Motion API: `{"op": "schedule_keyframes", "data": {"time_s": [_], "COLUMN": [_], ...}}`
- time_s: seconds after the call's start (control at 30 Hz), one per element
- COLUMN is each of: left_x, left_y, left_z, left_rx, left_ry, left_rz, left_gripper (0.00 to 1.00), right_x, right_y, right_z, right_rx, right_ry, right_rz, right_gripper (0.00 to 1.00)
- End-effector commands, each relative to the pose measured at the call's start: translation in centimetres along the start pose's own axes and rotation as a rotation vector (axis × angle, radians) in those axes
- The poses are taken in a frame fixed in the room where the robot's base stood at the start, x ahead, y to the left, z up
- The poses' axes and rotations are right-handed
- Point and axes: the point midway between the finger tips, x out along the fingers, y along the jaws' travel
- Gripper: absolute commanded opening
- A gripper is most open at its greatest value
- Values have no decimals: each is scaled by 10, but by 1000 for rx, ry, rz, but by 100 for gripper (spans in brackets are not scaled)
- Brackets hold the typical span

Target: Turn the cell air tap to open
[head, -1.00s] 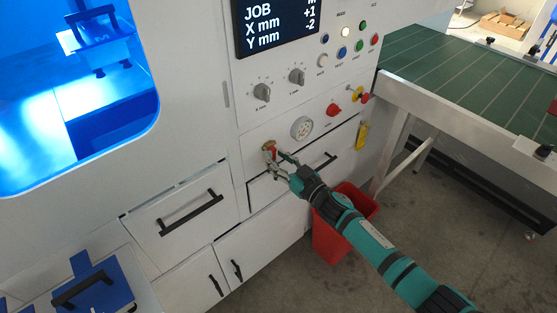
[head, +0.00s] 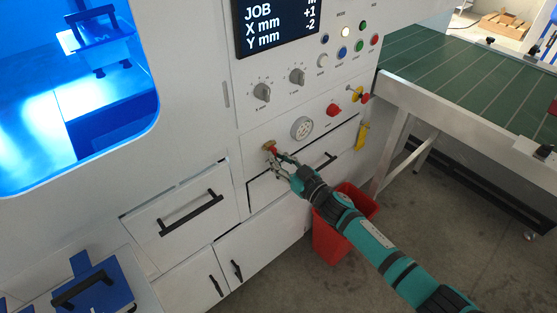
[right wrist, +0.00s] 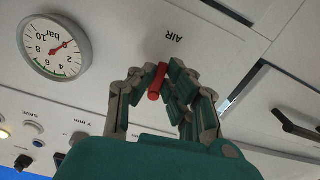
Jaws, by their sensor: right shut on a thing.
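The air tap has a brass body (head: 268,145) on the white machine front, left of and below the round pressure gauge (head: 302,128). Its red handle (right wrist: 156,82) shows in the right wrist view between the fingers, below the word AIR. My right gripper (head: 277,161) is at the tap, and in the right wrist view its fingers (right wrist: 152,85) are shut on the red handle. The fingers hide part of the handle in the head view. The gauge (right wrist: 54,47) also shows in the right wrist view. My left gripper is not in view.
Knobs (head: 262,92) and coloured buttons sit above the tap. A drawer with a black handle (head: 190,213) is at lower left. A red bin (head: 330,240) stands on the floor below my right arm. A green-topped table (head: 450,70) is at the right.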

Motion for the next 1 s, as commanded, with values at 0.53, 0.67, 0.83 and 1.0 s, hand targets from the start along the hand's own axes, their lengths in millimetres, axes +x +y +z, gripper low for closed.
{"op": "schedule_keyframes", "data": {"time_s": [0.53,0.67,0.83,1.0], "left_x": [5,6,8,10], "left_y": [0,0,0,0], "left_z": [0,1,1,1], "left_rx": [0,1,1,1], "left_ry": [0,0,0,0], "left_rz": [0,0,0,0], "left_gripper": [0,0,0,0], "right_x": [0,0,0,0], "right_y": [12,15,18,21], "right_z": [-2,-4,-6,-10], "right_rx": [-473,-598,-759,-921], "right_ry": [0,0,0,0], "right_rz": [0,-1,-1,-1], "right_gripper": [0,0,0,0]}}
